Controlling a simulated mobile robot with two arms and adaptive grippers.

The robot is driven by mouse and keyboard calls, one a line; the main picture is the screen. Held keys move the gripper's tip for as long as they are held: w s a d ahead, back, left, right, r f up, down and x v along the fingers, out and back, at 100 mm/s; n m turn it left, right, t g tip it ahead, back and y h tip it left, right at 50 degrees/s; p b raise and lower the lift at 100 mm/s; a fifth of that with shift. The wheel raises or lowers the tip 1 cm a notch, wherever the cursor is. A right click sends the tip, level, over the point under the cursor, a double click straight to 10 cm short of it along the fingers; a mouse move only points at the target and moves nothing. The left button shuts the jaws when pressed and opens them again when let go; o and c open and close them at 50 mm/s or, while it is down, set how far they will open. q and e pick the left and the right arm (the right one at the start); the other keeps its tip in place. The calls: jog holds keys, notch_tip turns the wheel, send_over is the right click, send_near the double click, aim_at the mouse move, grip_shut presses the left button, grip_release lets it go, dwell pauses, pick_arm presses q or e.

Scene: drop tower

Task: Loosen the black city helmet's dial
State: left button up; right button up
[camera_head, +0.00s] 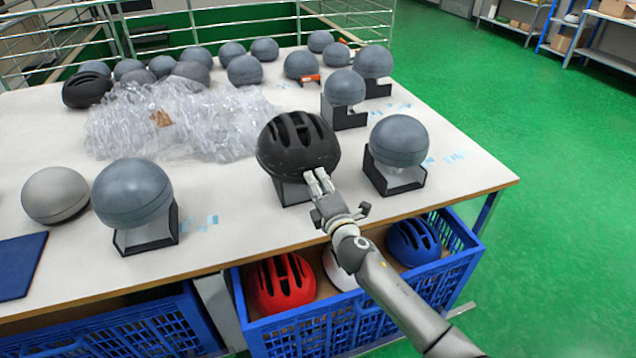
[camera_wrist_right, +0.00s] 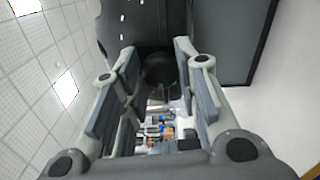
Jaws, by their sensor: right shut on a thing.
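The black helmet (camera_head: 299,143) with long vents sits on a stand near the table's front edge. My right gripper (camera_head: 318,182) reaches up to the helmet's near lower rim from the front. In the right wrist view, the dark round dial (camera_wrist_right: 160,72) lies between the two fingers of the right gripper (camera_wrist_right: 158,85), which is shut on it. The helmet's dark shell (camera_wrist_right: 145,20) fills the top of that view. The dial is hidden behind the fingers in the head view. My left gripper is out of view.
Grey headforms on black stands flank the helmet: one at right (camera_head: 398,140), one at left (camera_head: 132,193). Crumpled clear plastic (camera_head: 180,120) lies behind. Another black helmet (camera_head: 87,89) is at far left. A blue crate (camera_head: 360,318) with helmets stands below the table edge.

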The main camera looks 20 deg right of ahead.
jog(key=shift+a+r+n+p, duration=0.1)
jog(key=shift+n+p, duration=1.3)
jog(key=shift+n, duration=2.95)
jog(key=shift+r+n+p, duration=0.1)
jog(key=shift+n+p, duration=1.3)
jog(key=shift+n, duration=2.95)
jog(key=o, duration=1)
jog(key=shift+f, duration=0.1)
